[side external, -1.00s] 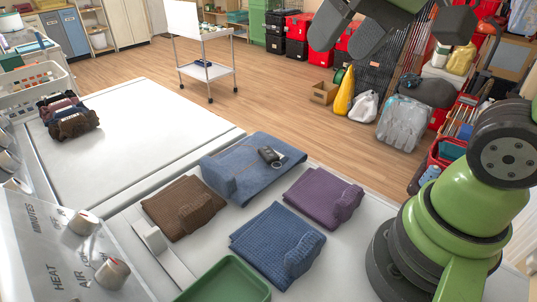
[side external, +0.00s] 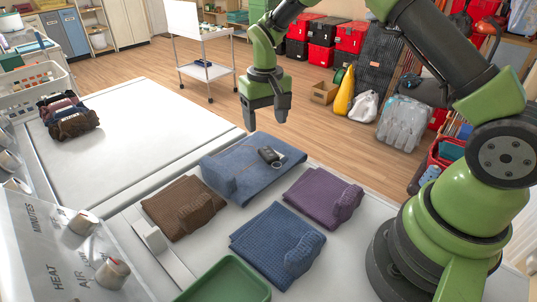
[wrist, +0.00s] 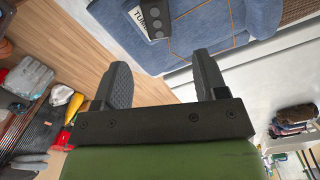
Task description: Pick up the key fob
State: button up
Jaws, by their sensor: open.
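The key fob (side external: 267,155) is small and dark, with a metal ring beside it. It lies on the folded blue denim (side external: 238,172) at the back of the white work surface. In the wrist view the fob (wrist: 152,22) shows at the top, with the denim (wrist: 205,30) under it. My gripper (side external: 268,122) hangs above and behind the denim, a little left of the fob in the side view. Its two dark fingers (wrist: 163,85) are apart with nothing between them. The fob is beyond the fingertips, not touched.
A brown folded cloth (side external: 183,205), a purple one (side external: 323,198) and a blue one (side external: 277,243) lie around the denim. A green tray (side external: 232,281) is at the front.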

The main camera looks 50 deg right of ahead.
aim_at(266, 150)
notch_tip(266, 150, down, 8)
jog(key=shift+d+f, duration=0.1)
dwell(0.4)
jog(key=shift+c, duration=0.5)
jog(key=c, duration=0.9)
